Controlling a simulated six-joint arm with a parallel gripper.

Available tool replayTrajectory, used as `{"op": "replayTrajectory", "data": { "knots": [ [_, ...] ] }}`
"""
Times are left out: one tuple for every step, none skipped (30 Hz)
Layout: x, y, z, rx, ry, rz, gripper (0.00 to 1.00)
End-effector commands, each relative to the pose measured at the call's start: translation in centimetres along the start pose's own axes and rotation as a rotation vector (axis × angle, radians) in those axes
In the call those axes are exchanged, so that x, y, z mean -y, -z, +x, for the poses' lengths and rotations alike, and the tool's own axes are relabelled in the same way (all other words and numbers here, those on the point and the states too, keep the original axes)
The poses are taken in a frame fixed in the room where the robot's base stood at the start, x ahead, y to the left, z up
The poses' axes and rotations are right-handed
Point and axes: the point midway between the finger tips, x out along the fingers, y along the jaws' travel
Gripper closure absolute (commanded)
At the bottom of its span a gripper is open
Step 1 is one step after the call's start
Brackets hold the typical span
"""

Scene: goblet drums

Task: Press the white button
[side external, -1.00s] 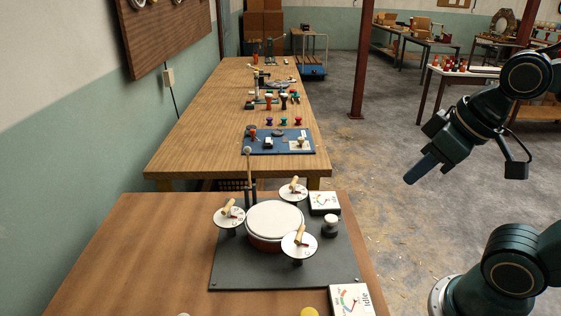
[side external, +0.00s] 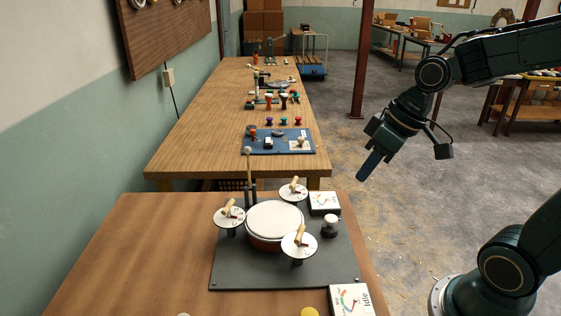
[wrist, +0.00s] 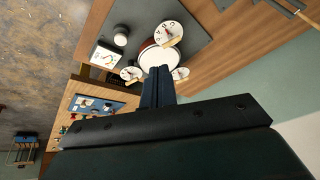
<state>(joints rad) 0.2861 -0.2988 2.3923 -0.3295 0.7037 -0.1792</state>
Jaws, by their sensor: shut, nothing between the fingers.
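A white-capped round knob with a dark base (side external: 330,226) stands on the dark plate, right of the drum; it also shows in the wrist view (wrist: 120,36). A sliver of another white round thing (side external: 184,315) shows at the bottom edge in the side view, mostly cut off. I cannot tell for sure which is the white button. My gripper (side external: 362,176) is shut and empty, pointing down and left in the air, apart from everything, above and right of the plate in the picture. Its fingers (wrist: 160,73) overlap the drum in the wrist view.
The drum (side external: 275,219) has several white dials with wooden handles around it. Gauge boxes stand behind the knob (side external: 324,202) and at the front (side external: 351,299). A yellow disc (side external: 310,313) is at the bottom edge. The table's left part (side external: 140,260) is clear.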

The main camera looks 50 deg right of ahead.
Motion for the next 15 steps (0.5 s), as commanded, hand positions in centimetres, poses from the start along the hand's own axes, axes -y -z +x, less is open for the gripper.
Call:
{"op": "replayTrajectory", "data": {
  "knots": [
    [-0.4,0.3,0.6,0.007,0.015,0.003,1.0],
    [-0.6,0.5,0.9,0.007,0.024,0.002,1.0],
    [-0.9,0.8,1.3,0.009,0.037,0.0,1.0],
    [-1.1,0.9,1.7,0.01,0.047,0.0,1.0],
    [-1.3,1.1,2.0,0.009,0.056,0.0,1.0],
    [-1.6,1.4,2.4,0.008,0.07,-0.001,1.0],
    [-1.8,1.5,2.7,0.008,0.08,-0.001,1.0],
    [-2.0,1.7,3.0,0.007,0.091,-0.001,1.0],
    [-2.3,1.9,3.5,0.006,0.104,0.0,1.0],
    [-2.5,2.1,3.8,0.004,0.115,0.0,1.0],
    [-2.8,2.2,4.1,0.003,0.125,0.002,1.0],
    [-3.0,2.4,4.5,0.0,0.14,0.003,1.0],
    [-3.3,2.5,4.8,-0.004,0.149,0.005,1.0],
    [-3.5,2.7,5.1,-0.006,0.16,0.006,1.0],
    [-3.9,2.8,5.5,-0.01,0.175,0.009,1.0]
  ]
}}
